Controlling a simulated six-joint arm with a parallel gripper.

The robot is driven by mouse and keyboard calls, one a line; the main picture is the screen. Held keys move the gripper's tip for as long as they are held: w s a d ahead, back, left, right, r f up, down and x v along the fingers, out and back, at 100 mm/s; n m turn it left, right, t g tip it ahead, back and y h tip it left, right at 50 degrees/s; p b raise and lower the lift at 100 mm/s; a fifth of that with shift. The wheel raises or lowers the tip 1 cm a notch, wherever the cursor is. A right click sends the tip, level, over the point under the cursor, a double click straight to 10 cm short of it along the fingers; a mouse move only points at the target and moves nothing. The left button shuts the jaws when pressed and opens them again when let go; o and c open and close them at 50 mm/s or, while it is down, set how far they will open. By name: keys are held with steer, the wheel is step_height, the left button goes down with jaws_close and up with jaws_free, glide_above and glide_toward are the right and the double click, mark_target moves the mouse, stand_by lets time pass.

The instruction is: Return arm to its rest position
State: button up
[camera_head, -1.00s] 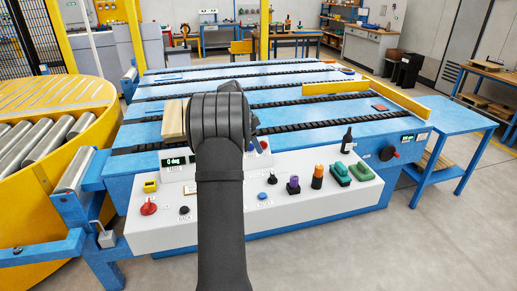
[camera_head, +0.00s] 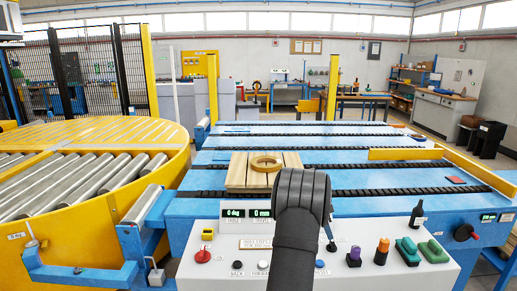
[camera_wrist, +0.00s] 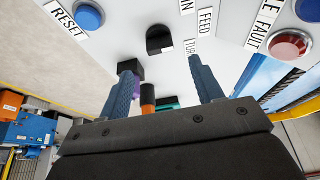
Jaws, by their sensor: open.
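My dark arm (camera_head: 295,245) rises from the bottom of the head view, in front of the white control panel. Its end hides part of the panel and the conveyor bed behind it. My gripper (camera_wrist: 165,80) shows in the wrist view with its two blue-grey fingers spread apart and nothing between them. The control panel (camera_wrist: 200,45) lies beyond the fingers, with a blue reset button (camera_wrist: 88,15), a black selector knob (camera_wrist: 159,40) and a red fault button (camera_wrist: 290,45).
A yellow roller turntable (camera_head: 100,215) is at left.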

mark_target(332, 242)
steer(key=x, duration=0.7)
steer(key=shift+d+f, duration=0.1)
steer(key=v, duration=1.8)
steer(key=x, duration=1.7)
steer(key=shift+d+f, duration=0.15)
steer(key=shift+f, duration=0.2)
steer(key=shift+d+f, duration=0.1)
steer(key=shift+f, duration=0.05)
steer(key=n+t, duration=0.1)
steer(key=n, duration=0.3)
steer(key=shift+s+t, duration=0.15)
steer(key=shift+t, duration=0.25)
steer(key=n+t+y, duration=0.1)
steer(key=n, duration=0.3)
steer(key=shift+s+n, duration=0.1)
steer(key=shift+n, duration=0.3)
steer(key=shift+v, duration=2.7)
